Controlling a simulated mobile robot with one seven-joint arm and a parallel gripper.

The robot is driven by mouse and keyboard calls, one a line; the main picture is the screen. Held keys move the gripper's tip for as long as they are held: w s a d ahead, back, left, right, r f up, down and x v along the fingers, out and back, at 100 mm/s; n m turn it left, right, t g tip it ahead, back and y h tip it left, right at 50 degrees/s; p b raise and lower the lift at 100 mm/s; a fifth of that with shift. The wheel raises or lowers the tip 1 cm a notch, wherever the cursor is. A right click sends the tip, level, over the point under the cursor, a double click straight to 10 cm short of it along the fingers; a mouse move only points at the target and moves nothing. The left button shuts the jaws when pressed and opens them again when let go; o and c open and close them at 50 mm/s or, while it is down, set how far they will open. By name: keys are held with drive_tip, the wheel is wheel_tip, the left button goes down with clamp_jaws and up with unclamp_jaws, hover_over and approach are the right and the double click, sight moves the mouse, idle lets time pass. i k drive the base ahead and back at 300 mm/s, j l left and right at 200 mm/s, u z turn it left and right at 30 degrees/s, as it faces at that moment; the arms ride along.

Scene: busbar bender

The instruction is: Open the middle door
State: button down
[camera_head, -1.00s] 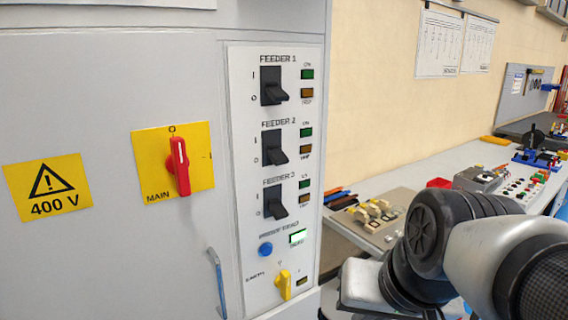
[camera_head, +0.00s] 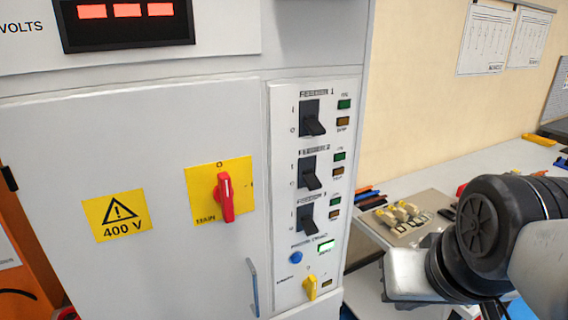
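The middle door (camera_head: 140,150) is a light grey cabinet panel on the left, and it looks shut. It carries a yellow 400 V warning sign (camera_head: 117,215) and a red MAIN rotary switch (camera_head: 225,197) on a yellow plate. A blue-grey bar handle (camera_head: 253,287) stands upright near the door's lower right edge. My arm shows at the lower right, to the right of the cabinet and apart from the door. My gripper's fingers are not in view.
A panel of black feeder switches (camera_head: 310,172) runs beside the door, with a blue button (camera_head: 296,257) and a yellow knob (camera_head: 310,286) below. A red digital display (camera_head: 125,12) sits above the door. A workbench (camera_head: 415,180) with small parts stands behind my arm.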

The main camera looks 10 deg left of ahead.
sight(115, 187)
drive_tip(key=u, duration=1.55)
